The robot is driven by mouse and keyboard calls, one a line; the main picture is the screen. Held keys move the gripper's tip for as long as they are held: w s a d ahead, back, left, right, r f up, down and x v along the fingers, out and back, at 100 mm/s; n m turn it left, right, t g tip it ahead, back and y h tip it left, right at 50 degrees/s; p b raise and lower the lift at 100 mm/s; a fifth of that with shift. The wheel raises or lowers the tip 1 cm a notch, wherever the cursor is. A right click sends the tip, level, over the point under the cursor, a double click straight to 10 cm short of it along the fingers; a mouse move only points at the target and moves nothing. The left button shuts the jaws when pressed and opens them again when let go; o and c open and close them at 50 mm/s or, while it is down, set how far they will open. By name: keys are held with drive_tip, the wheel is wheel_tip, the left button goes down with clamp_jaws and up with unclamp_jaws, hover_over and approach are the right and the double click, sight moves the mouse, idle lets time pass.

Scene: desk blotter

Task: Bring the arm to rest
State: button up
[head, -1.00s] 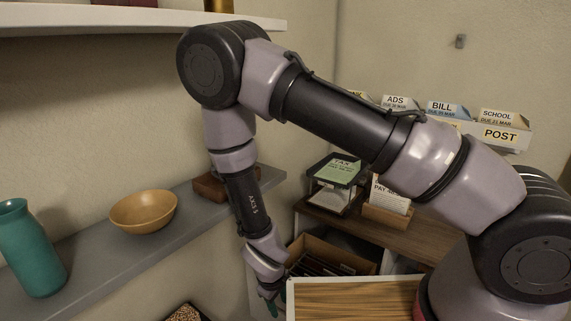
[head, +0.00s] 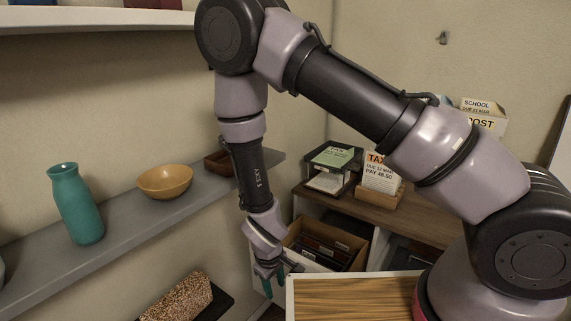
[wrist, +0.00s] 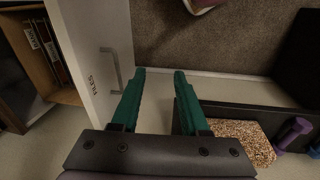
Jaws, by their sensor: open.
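My arm reaches across the head view from the right, bends at a high elbow and hangs down. My gripper (head: 271,282) is at its lower end, beside the left end of a wood-topped surface (head: 350,298). In the wrist view my gripper (wrist: 157,75) shows two teal fingers spread apart with nothing between them. Beyond the fingers are the floor and a white drawer front marked FILES (wrist: 92,45), which stands to their left. The fingers look apart from it.
An open file drawer (head: 325,247) stands behind my gripper. A grey shelf (head: 125,220) holds a teal vase (head: 76,204) and a wooden bowl (head: 165,182). A speckled block (head: 180,296) lies low on the left. Letter holders and trays stand on the desk (head: 405,222) behind my arm.

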drive_tip(key=w+r+m+y, duration=0.1)
drive_tip(key=w+r, duration=0.2)
drive_tip(key=r, duration=0.3)
drive_tip(key=w+d+r+m+y, duration=0.1)
drive_tip(key=w+r+m, duration=0.15)
drive_tip(key=r, duration=0.35)
drive_tip(key=w+r+m, duration=0.1)
drive_tip(key=w+r, duration=0.2)
drive_tip(key=r, duration=0.3)
drive_tip(key=w+d+r+m+t+y, duration=0.15)
drive_tip(key=d+r, duration=0.25)
drive_tip(key=r, duration=0.4)
drive_tip(key=w+d+r+m, duration=0.15)
drive_tip(key=d+r, duration=0.25)
drive_tip(key=r, duration=0.4)
drive_tip(key=s+d+r+m+t, duration=0.2)
drive_tip(key=s+d+r, duration=0.3)
drive_tip(key=d+r, duration=0.4)
drive_tip(key=s+d+r+m+t, duration=0.2)
drive_tip(key=s+d+r+m, duration=0.2)
drive_tip(key=d+r, duration=0.5)
drive_tip(key=s+r, duration=0.1)
drive_tip(key=s, duration=0.1)
drive_tip(key=shift+s+d+r+h, duration=0.3)
drive_tip(key=shift+d+r+h, duration=0.05)
drive_tip(key=shift+m, duration=0.25)
idle(1.2)
